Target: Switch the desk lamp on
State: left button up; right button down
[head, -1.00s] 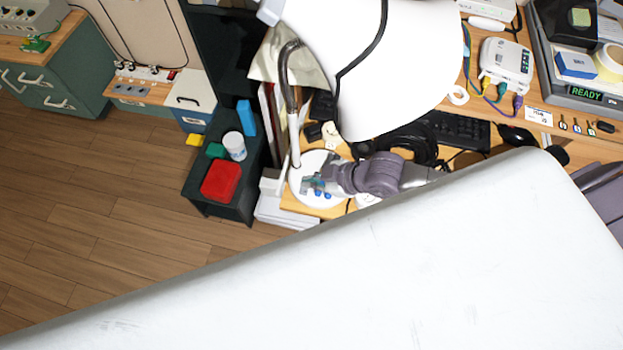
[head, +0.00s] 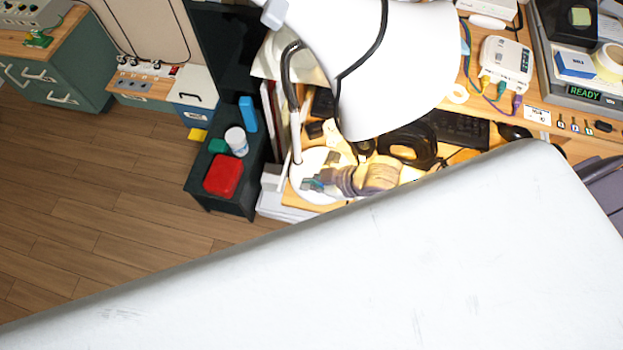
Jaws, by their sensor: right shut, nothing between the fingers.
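The desk lamp has a large white shade (head: 420,65), a grey bent neck (head: 290,75) and a round white base (head: 322,160) on the desk. Warm light falls on the desk, the base and my arm beneath the shade, so the lamp is lit. My right gripper (head: 313,185) is shut and empty, over the front part of the base. Whether its fingertips touch the base or a switch is too small to tell. My left gripper is not in view.
Headphones (head: 408,147), a keyboard (head: 458,130) and a mouse (head: 514,132) lie right of the base. A white router (head: 506,64) with cables stands farther right. A dark cabinet with a red box (head: 223,174) is at left. Open wooden floor (head: 100,190) lies beyond.

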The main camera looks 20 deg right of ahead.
jog(key=shift+r, duration=0.15)
jog(key=r+p, duration=0.4)
jog(key=p, duration=0.1)
jog(key=shift+w+d+r, duration=0.15)
jog(key=shift+w+r, duration=0.1)
jog(key=shift+r, duration=0.05)
jog(key=shift+s+d+r+b, duration=0.15)
jog(key=shift+s+d+b, duration=0.2)
jog(key=shift+d, duration=0.4)
jog(key=w+d+v, duration=0.1)
jog(key=v, duration=0.7)
jog(key=shift+w, duration=0.2)
jog(key=shift+a, duration=0.15)
